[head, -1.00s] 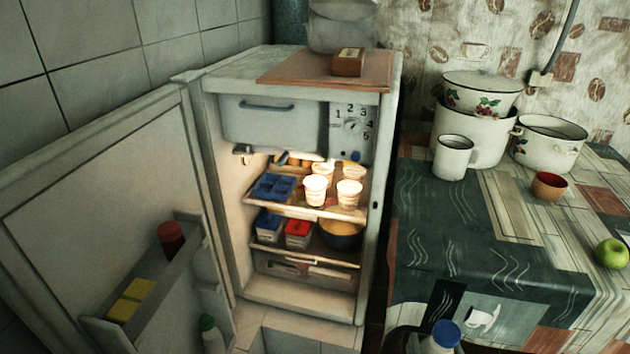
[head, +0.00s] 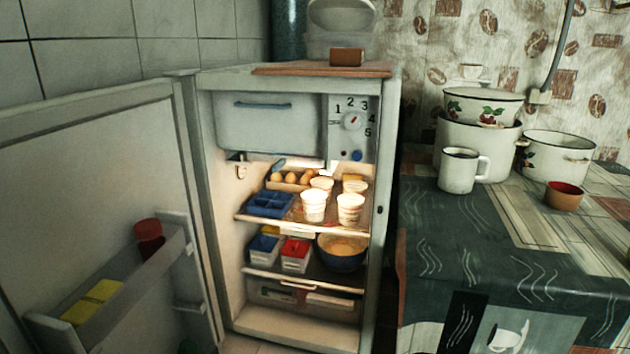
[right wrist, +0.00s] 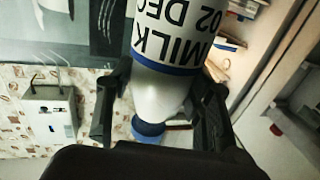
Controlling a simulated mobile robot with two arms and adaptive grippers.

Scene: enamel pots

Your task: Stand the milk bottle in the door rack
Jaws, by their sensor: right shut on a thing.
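The milk bottle (right wrist: 185,40), white with a blue band and black "MILK" lettering, shows in the right wrist view. Its narrower end and blue cap (right wrist: 148,132) point down the picture. My right gripper (right wrist: 160,92) is shut on the bottle, one finger on each side of its narrower part. Neither the bottle nor a gripper shows in the head view. The door rack (head: 140,290) is on the inside of the open fridge door at lower left.
The open fridge door (head: 85,190) fills the left. The fridge shelves (head: 290,217) hold cups, eggs, a bowl and trays. The table (head: 460,250) at right carries a white mug (head: 458,170), enamel pots (head: 555,158) and a small brown bowl (head: 563,196).

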